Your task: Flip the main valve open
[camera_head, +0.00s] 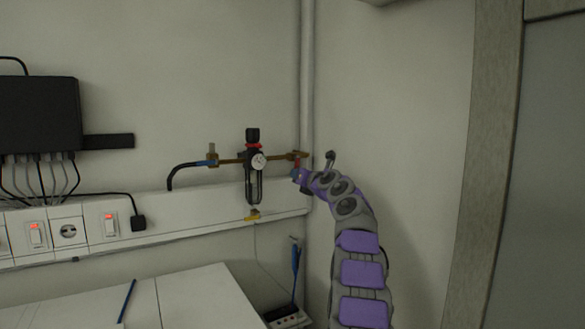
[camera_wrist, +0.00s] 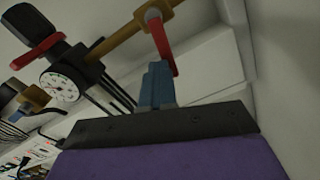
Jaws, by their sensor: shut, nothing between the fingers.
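The main valve appears to be the brass fitting with a red lever at the right end of the brass pipe (camera_head: 230,160), by the wall corner. In the wrist view the brass valve body (camera_wrist: 155,17) is at the top, and its red lever (camera_wrist: 161,45) hangs down from it. My gripper (camera_head: 298,174) is just below the valve in the head view. In the wrist view my gripper's blue fingers (camera_wrist: 154,74) are shut and empty, beside the lever's lower end. I cannot tell whether they touch it.
A black pressure regulator (camera_head: 252,140) with a white gauge (camera_head: 258,161) sits left of the valve. A vertical pipe (camera_head: 306,90) runs up the corner close by. A white trunking ledge (camera_head: 205,219) with switches runs below. A white table (camera_head: 190,295) stands lower left.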

